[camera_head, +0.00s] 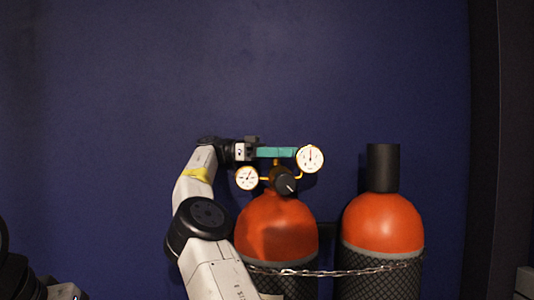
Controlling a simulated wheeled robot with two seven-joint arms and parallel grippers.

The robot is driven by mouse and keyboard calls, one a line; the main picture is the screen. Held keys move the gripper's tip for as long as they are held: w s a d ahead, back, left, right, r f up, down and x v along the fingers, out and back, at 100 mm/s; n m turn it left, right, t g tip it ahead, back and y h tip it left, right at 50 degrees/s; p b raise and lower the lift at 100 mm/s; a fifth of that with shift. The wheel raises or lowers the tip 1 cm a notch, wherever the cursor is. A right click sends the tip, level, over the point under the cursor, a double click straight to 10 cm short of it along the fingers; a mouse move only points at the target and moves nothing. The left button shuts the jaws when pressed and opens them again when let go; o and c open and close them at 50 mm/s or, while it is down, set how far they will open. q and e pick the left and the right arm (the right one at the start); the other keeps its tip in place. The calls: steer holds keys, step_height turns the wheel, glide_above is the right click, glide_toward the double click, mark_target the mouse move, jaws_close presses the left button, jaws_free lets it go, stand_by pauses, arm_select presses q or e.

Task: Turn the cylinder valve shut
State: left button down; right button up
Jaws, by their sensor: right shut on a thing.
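The left orange gas cylinder (270,240) stands upright with a regulator on top. It has two round dial gauges, one at the left (247,178) and one at the right (311,158), and a black knob (286,182) in front. A teal bar-shaped valve handle (278,153) lies level above the cylinder. My right gripper (254,151) comes to the handle from the left and is shut on its left end. The fingertips are small and dark, so the exact contact is hard to see. My left gripper is not in view.
A second orange cylinder (383,224) with a black cap (383,168) stands to the right. A chain (340,273) runs across the front of both cylinders. A dark blue wall (300,70) is behind. My right arm covers part of the left cylinder's left side.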

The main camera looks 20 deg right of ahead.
stand_by(0.6)
steer(key=o, duration=1.4)
steer(key=shift+c, duration=0.2)
